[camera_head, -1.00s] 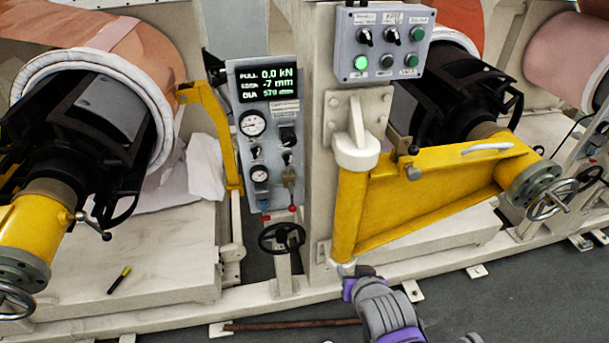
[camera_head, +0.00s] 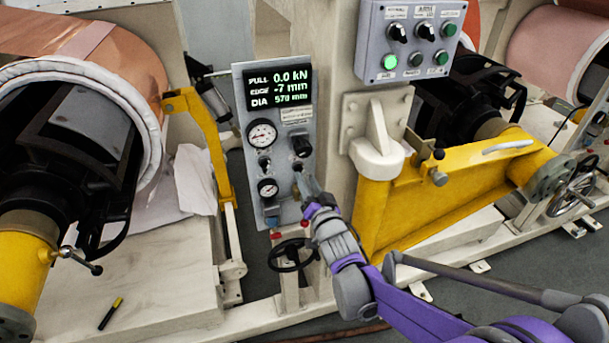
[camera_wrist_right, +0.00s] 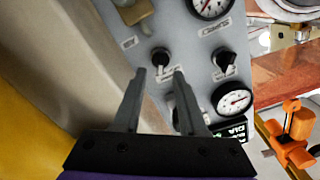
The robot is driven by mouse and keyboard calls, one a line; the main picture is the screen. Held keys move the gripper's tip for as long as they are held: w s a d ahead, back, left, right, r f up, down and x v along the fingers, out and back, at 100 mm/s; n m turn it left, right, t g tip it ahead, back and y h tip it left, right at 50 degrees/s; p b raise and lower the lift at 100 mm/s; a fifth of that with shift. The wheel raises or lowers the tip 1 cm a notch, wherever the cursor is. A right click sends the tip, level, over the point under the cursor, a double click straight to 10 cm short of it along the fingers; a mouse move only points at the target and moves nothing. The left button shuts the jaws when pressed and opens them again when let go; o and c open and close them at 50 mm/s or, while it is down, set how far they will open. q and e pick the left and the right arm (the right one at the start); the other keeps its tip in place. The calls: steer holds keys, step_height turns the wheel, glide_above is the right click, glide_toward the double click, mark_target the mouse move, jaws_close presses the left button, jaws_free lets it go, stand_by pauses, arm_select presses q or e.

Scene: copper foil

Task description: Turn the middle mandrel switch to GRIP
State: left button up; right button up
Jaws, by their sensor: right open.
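The grey control panel (camera_head: 242,95) stands on the machine's post, with a lit display, two gauges and several dark knobs. My right gripper (camera_head: 300,168) is in front of its lower right part and hides some of it. In the right wrist view the gripper (camera_wrist_right: 159,73) is open. A small black switch (camera_wrist_right: 160,57) lies just beyond and between its fingertips, with no visible contact. Another black switch (camera_wrist_right: 225,60) sits to its right, between the gauges. A further knob (camera_wrist_right: 181,108) is partly hidden behind a finger. Labels are too small to read. My left gripper is not in view.
A second control box (camera_head: 375,50) with a lit green button hangs above right. A yellow arm (camera_head: 400,205) is right of the gripper. A black handwheel (camera_head: 292,255) sits below the panel. A yellow bracket (camera_head: 205,130) stands left of it.

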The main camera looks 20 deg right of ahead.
steer(key=shift+w+a, duration=0.1)
steer(key=shift+w, duration=1.25)
jaws_close()
